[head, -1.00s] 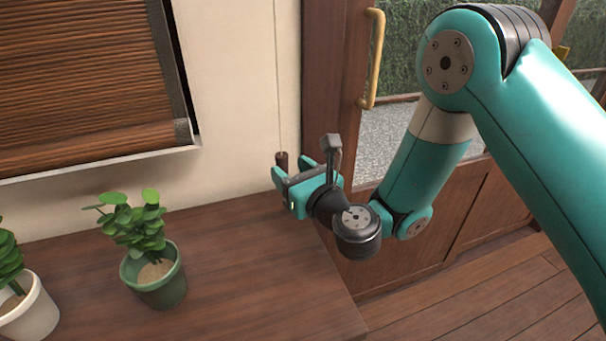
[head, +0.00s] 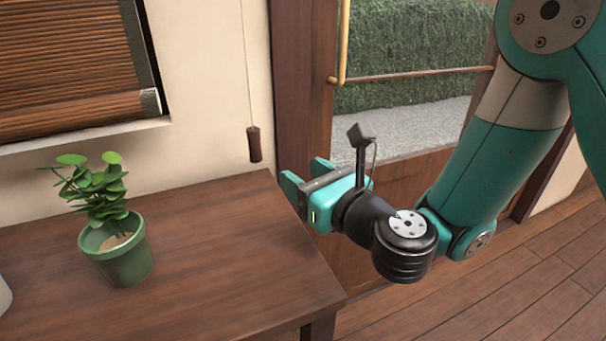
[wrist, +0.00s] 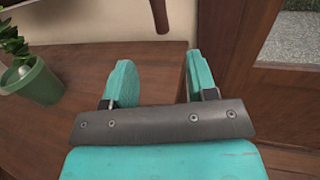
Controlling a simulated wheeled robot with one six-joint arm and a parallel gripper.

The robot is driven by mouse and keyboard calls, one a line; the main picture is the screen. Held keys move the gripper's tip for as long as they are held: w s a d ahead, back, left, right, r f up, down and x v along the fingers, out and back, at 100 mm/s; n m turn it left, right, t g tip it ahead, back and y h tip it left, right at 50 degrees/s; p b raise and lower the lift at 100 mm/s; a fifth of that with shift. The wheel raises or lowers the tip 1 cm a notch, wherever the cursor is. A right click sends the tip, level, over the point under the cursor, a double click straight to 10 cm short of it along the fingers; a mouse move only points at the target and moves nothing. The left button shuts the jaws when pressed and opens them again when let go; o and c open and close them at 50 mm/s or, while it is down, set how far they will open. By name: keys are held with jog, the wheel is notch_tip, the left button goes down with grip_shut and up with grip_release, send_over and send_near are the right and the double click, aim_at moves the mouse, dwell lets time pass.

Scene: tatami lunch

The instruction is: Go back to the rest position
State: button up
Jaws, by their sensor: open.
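My gripper (head: 304,178) is open and empty in the head view, just above the right end of the wooden table. In the wrist view my gripper (wrist: 158,80) shows its two teal fingers spread apart with nothing between them. A dark wooden cord pull (head: 254,144) hangs on a thin cord in front of the wall, to the left of the gripper and apart from it. The cord pull also shows at the top of the wrist view (wrist: 160,15), beyond the fingers.
The wooden table (head: 230,240) is bare between the gripper and a green potted plant (head: 118,255). A brown slatted blind (head: 65,60) hangs at upper left. A wooden sliding door with a brass handle (head: 343,40) stands behind the arm. Wooden floor (head: 500,290) is clear at right.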

jog(key=s+d+r+n+g+y, duration=0.15)
jog(key=s+n+g, duration=0.35)
jog(key=n, duration=0.6)
jog(key=s+r+n+g+h, duration=0.15)
jog(key=s+n+g, duration=0.35)
jog(key=n, duration=0.6)
jog(key=s+d+f+n+g+h, duration=0.1)
jog(key=s+d+n+g+h, duration=0.1)
jog(key=s+d+n+h, duration=0.45)
jog(key=s+d+n+g+h, duration=0.1)
jog(key=s+d+n, duration=0.2)
jog(key=d+n, duration=0.45)
notch_tip(320, 180, up, 20)
jog(key=d+m+p, duration=0.1)
jog(key=d+p, duration=0.1)
jog(key=p, duration=1.8)
jog(key=shift+f, duration=0.15)
